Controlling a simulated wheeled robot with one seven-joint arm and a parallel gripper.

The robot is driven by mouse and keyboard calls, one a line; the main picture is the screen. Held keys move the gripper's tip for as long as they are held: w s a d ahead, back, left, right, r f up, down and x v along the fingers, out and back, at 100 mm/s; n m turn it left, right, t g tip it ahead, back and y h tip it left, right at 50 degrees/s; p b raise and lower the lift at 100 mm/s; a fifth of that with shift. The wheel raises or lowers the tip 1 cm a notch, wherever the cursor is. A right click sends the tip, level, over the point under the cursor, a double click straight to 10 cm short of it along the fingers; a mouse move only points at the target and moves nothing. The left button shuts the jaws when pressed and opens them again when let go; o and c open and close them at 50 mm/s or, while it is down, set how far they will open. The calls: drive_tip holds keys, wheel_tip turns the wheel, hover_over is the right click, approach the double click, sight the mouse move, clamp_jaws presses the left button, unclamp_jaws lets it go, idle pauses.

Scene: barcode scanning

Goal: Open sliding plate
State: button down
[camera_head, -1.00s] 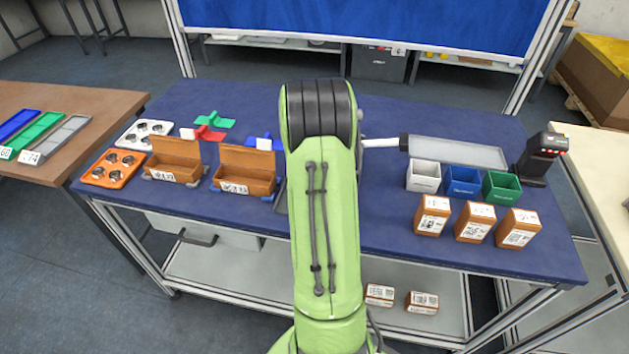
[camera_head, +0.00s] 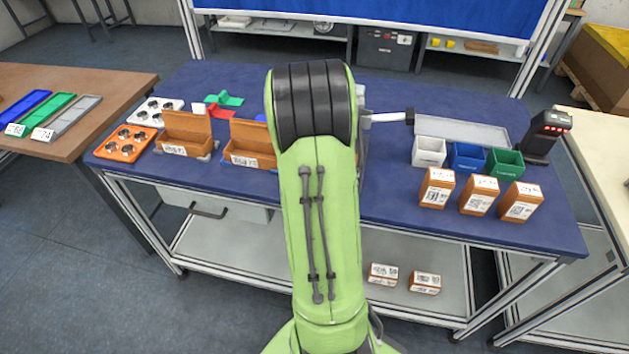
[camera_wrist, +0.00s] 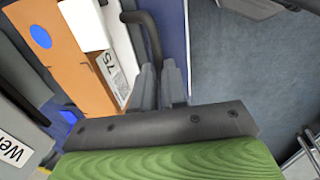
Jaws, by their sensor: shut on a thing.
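My gripper (camera_wrist: 160,80) shows in the wrist view with its two grey fingers close together on a dark curved handle (camera_wrist: 147,32). The handle stands beside an orange box (camera_wrist: 75,60) with a white label, near the blue table's front edge. The sliding plate itself cannot be made out clearly. In the head view my green arm hides the gripper, the handle and the middle of the table.
Two open orange boxes (camera_head: 187,139) and an orange tray (camera_head: 126,146) stand on the blue table (camera_head: 385,205) at left. White, blue and green bins (camera_head: 467,157), small boxes (camera_head: 480,196) and a scanner (camera_head: 546,136) stand right. Free floor (camera_head: 75,260) lies front left.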

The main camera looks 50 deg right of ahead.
drive_tip(key=c, duration=1.2)
unclamp_jaws()
drive_tip(key=shift+o, duration=0.2)
drive_tip(key=shift+r, duration=0.1)
wheel_tip(320, 180, up, 15)
drive_tip(key=s+a+p, duration=0.1)
drive_tip(key=a+p, duration=0.1)
drive_tip(key=p, duration=0.1)
drive_tip(key=shift+a+r+p, duration=0.2)
drive_tip(key=shift+a+p, duration=0.05)
drive_tip(key=shift+p, duration=0.1)
drive_tip(key=w+a+r+m+t, duration=0.15)
drive_tip(key=a+r, duration=0.25)
drive_tip(key=a, duration=0.7)
drive_tip(key=s+a+m+t+y, duration=0.1)
drive_tip(key=s+a, duration=0.4)
drive_tip(key=a, duration=0.3)
drive_tip(key=s+a+r+m+t, duration=0.1)
drive_tip(key=s+a+m+t, duration=0.1)
drive_tip(key=s+a, duration=0.3)
drive_tip(key=a, duration=0.3)
drive_tip(key=shift+a+y, duration=0.35)
drive_tip(key=shift+y, duration=0.05)
